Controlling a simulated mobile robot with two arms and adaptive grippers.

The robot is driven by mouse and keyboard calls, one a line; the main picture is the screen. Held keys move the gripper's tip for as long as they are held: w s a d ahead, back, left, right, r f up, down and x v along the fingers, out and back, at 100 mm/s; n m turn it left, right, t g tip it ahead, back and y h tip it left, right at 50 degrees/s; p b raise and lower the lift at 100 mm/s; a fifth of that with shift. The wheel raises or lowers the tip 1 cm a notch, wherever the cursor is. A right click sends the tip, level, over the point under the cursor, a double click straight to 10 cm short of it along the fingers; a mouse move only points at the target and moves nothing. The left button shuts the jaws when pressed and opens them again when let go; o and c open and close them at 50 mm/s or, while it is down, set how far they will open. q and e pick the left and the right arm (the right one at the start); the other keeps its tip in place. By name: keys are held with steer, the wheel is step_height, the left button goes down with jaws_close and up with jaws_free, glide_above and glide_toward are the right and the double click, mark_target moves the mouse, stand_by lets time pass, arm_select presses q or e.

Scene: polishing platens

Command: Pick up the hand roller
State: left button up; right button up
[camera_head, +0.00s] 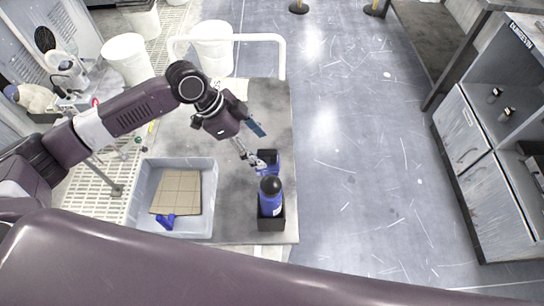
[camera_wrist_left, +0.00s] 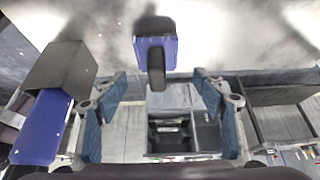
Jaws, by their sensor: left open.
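The hand roller appears to be the blue piece with a dark roller (camera_wrist_left: 155,50) in the left wrist view, ahead of my left gripper. In the head view, a blue piece (camera_head: 268,157) that looks like it stands on the grey table, right beside the fingers. My left gripper (camera_head: 254,142) is open and tilted over the table's right part. In the left wrist view its blue-padded fingers (camera_wrist_left: 160,88) are spread, with the roller's dark end showing between their tips. I cannot tell whether they touch. My right gripper is out of view.
A blue bottle (camera_head: 270,201) with a dark cap stands in a black holder (camera_head: 277,222) close to the roller. A grey tray (camera_head: 146,185) with a cardboard piece (camera_head: 176,190) and a small blue item lies left. Open floor (camera_head: 350,150) lies right of the table, before grey cabinets (camera_head: 464,140).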

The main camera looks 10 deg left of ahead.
mark_target(267, 157)
arm_select(q)
steer(key=shift+s+d+f+p, duration=0.15)
steer(key=shift+f+p, duration=0.1)
steer(key=shift+f, duration=0.2)
steer(key=shift+w+d+f+p, duration=0.1)
steer(key=shift+d+f+p, duration=0.1)
steer(key=shift+f, duration=0.25)
steer(key=p+x, duration=0.1)
steer(key=x, duration=0.1)
steer(key=shift+s+d+f, duration=0.1)
steer(key=shift+d+f, duration=0.05)
steer(key=shift+f, duration=0.25)
steer(key=shift+d+f, duration=0.2)
steer(key=shift+f, duration=0.35)
steer(key=c, duration=1.4)
steer(key=shift+r, duration=0.1)
steer(key=c, duration=0.3)
steer(key=shift+c, duration=0.2)
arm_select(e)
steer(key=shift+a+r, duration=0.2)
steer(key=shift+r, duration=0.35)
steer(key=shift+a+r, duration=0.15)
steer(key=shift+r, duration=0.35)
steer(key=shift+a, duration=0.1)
